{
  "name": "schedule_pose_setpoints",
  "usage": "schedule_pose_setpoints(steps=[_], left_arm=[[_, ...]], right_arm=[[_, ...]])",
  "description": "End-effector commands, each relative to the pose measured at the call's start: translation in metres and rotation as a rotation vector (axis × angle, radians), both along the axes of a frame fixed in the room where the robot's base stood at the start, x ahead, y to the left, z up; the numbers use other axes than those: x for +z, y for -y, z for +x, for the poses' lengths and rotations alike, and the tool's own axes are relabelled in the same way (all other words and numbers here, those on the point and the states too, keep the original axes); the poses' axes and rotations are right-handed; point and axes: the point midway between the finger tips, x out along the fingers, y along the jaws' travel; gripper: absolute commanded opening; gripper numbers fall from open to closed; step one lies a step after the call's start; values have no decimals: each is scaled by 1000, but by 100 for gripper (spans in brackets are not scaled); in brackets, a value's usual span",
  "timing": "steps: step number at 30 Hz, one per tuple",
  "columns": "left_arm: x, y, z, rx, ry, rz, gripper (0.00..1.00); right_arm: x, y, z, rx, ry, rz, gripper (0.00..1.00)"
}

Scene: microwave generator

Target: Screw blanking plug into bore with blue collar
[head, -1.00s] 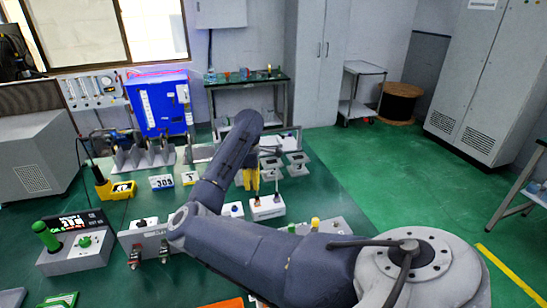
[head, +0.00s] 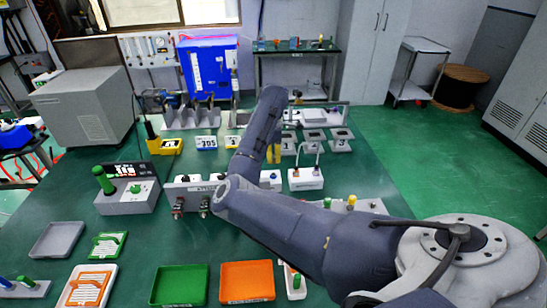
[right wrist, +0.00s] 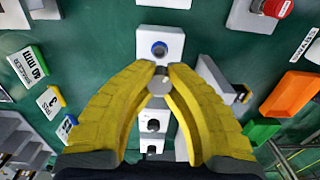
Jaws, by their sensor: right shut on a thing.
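My right gripper (right wrist: 159,76) has yellow fingers and is shut on a small grey round plug (right wrist: 158,86), seen in the right wrist view. A white block with a bore ringed by a blue collar (right wrist: 159,48) lies just beyond the fingertips in that view. The plug appears apart from the collar; the height between them cannot be told. In the head view the yellow fingers (head: 273,153) show partly behind my right arm, above the bench, and the plug is hidden. A white block with a blue spot (head: 268,177) shows just below them. My left gripper is not in view.
A white block with a looped handle (head: 305,179) stands right of the fingers. Grey numbered blocks (head: 341,140) stand behind. A green tray (head: 180,286) and an orange tray (head: 247,282) lie at the front. The green bench is clear between the trays and the fixtures.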

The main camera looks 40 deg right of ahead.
Motion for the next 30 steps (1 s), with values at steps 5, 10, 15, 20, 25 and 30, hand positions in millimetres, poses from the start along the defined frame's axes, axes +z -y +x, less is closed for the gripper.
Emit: schedule_pose_setpoints(steps=[5, 10, 15, 20, 25, 30], left_arm=[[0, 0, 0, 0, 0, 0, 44], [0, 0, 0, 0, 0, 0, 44], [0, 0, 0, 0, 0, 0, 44], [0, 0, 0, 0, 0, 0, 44], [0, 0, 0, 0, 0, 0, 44], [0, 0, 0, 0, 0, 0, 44]], right_arm=[[-9, 1, 0, 0, -2, -2, 0], [-23, 1, -1, -1, -1, 0, 0], [-36, 0, -1, 1, -3, -1, 0], [-45, 0, 0, 0, -1, 0, 0], [-52, 0, 0, -1, -2, -1, 0], [-56, 0, 0, -1, 0, 0, 0]])
